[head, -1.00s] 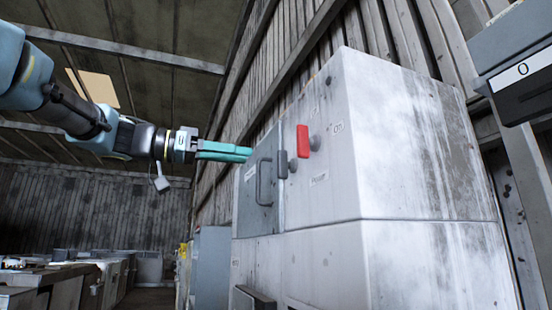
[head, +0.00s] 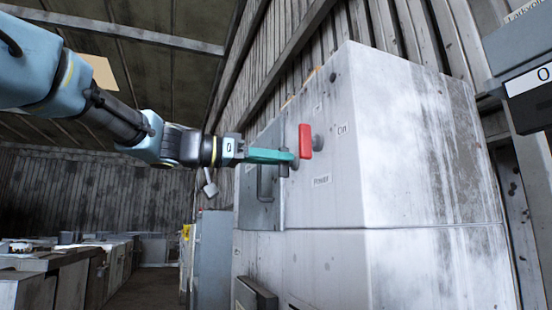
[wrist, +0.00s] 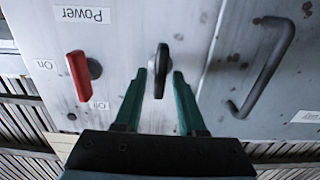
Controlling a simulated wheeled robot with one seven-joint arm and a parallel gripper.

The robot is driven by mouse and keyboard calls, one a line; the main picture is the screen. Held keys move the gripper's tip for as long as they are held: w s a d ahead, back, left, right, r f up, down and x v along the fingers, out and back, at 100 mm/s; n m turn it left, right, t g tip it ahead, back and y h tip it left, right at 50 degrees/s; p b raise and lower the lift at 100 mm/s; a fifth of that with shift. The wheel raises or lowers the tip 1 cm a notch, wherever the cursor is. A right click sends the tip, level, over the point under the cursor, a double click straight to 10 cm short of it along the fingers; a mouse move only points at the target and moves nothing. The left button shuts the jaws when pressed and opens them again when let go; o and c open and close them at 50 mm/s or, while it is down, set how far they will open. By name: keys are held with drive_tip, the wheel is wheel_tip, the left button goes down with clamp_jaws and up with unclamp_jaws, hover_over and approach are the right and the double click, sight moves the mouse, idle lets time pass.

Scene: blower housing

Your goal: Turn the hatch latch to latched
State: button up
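The hatch latch (wrist: 161,72) is a dark, narrow knob on the grey cabinet face. In the wrist view its long side runs up and down the picture, beside the hatch edge. My gripper (wrist: 160,74) is open, with one teal finger on each side of the latch and a visible gap to each. In the head view my gripper (head: 291,157) is at the cabinet face and mostly hides the latch. The hatch (head: 260,205) lies flat against the cabinet, with a dark bar handle (wrist: 264,68) to the right of the latch in the wrist view.
A red power lever (head: 305,141) sits close to my fingertips, left of the latch in the wrist view (wrist: 78,76). Labels read Power, On and Off. A grey box (head: 530,85) hangs at the right. Benches (head: 60,262) stand at the lower left.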

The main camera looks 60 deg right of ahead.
clamp_jaws()
drive_tip(key=shift+f+b, duration=0.1)
drive_tip(key=shift+b, duration=0.2)
drive_tip(key=n+b, duration=0.2)
drive_tip(key=n, duration=0.4)
drive_tip(key=n+b, duration=0.2)
drive_tip(key=n, duration=0.4)
drive_tip(key=n+b, duration=0.2)
drive_tip(key=n, duration=0.4)
drive_tip(key=shift+w+d+f, duration=0.2)
drive_tip(key=shift+w+f, duration=0.1)
idle(0.5)
drive_tip(key=shift+o, duration=0.9)
unclamp_jaws()
